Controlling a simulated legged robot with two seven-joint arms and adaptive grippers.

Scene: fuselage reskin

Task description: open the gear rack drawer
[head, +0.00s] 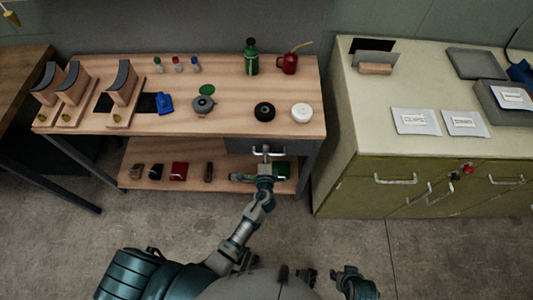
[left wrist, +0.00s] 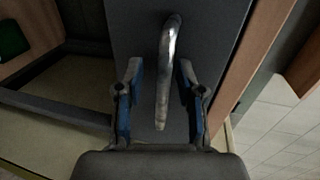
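The gear rack drawer (head: 238,146) has a dark grey front under the right end of the wooden bench top, and it looks shut. Its bar handle (head: 268,153) is pale metal; in the left wrist view the handle (left wrist: 168,75) stands out from the drawer front (left wrist: 215,35). My left gripper (head: 265,168) is at the handle. In the left wrist view this gripper (left wrist: 158,95) is open, with one finger on each side of the handle and visible gaps to both. My right gripper (head: 350,280) is low at the bottom of the head view, away from the bench; its fingers are too small to read.
The bench top (head: 225,115) carries a green bottle (head: 251,57), a red oil can (head: 289,62), black and white round parts and wooden stands. A lower shelf (head: 225,182) holds several small items. A green cabinet (head: 420,170) stands to the right, with a gap between.

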